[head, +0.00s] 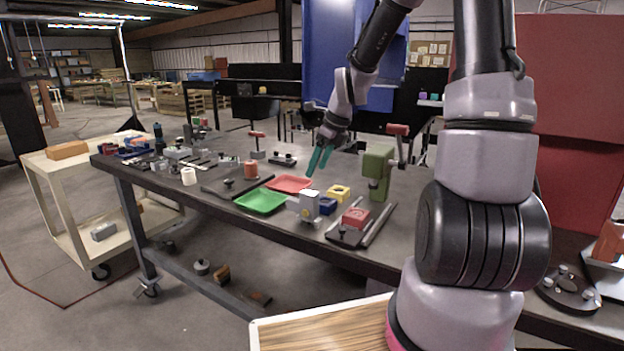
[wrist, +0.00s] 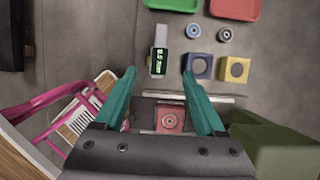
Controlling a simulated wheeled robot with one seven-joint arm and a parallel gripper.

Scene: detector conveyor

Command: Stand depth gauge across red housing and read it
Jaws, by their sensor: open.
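The red housing (head: 355,218) sits on a dark fixture plate (head: 345,236) near the front table edge. In the wrist view the red housing (wrist: 170,118) shows low between my fingers, with a round feature on top. The depth gauge (head: 309,205) is a pale grey block on the table, left of the blue housing. In the wrist view the gauge (wrist: 159,60) shows a dark display with green digits, too small to read surely. My gripper (head: 318,160) has teal fingers, open and empty, held above the table.
A blue housing (wrist: 199,67) and a yellow housing (wrist: 235,69) stand right of the gauge. Green (head: 261,201) and red (head: 289,184) trays lie beyond. Tools crowd the table's far left.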

